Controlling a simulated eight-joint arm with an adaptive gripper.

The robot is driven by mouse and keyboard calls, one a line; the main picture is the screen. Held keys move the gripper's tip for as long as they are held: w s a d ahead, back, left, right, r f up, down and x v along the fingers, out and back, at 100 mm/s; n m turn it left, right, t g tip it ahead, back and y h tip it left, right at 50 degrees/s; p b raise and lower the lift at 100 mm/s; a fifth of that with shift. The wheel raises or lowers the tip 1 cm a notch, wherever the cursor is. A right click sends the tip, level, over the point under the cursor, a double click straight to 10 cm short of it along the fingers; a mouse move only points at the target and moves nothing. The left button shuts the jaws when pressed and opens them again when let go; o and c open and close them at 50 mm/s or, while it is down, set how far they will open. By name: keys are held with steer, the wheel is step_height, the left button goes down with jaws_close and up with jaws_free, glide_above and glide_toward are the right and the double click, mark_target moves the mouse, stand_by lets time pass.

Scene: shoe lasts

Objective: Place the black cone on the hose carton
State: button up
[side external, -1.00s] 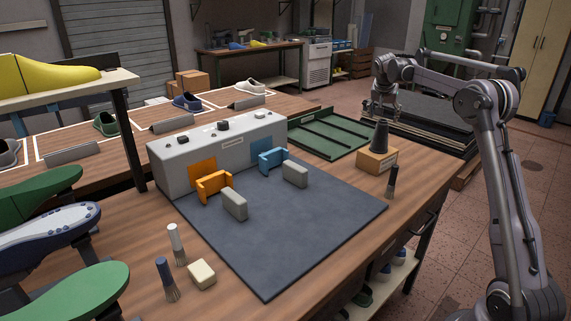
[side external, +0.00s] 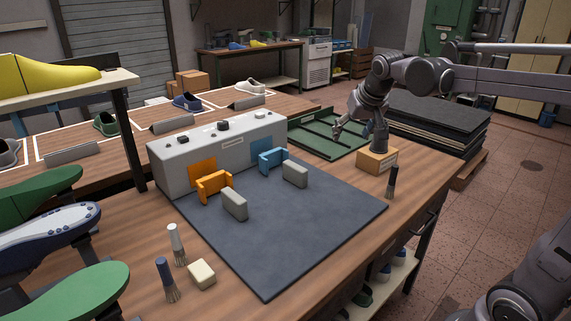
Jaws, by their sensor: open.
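The hose carton (side external: 377,161) is a small tan box at the far right corner of the workbench. The black cone (side external: 380,140) stands upright on top of it, its upper part largely hidden by my gripper. My gripper (side external: 357,137) is open, at the carton's upper left and close in front of the cone. I cannot tell whether a finger touches the cone.
A dark brush (side external: 391,182) stands just right of the carton. A green tray (side external: 318,135) lies behind and left of it, and a stack of dark sheets (side external: 435,118) stands behind it. The grey mat (side external: 290,215) in front has free room.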

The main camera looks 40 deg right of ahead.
steer(key=s+a+f+n+y, duration=0.1)
steer(key=s+a+f+n, duration=0.2)
steer(key=s+a+f, duration=0.2)
steer(key=s+a+f+n+t+y, duration=0.1)
steer(key=s+a+f, duration=0.4)
steer(key=s+a, duration=0.5)
steer(key=shift+a+f+n+t+y, duration=0.3)
steer(key=shift+a+n+y, duration=0.3)
steer(key=shift+n, duration=0.6)
steer(key=shift+d, duration=0.1)
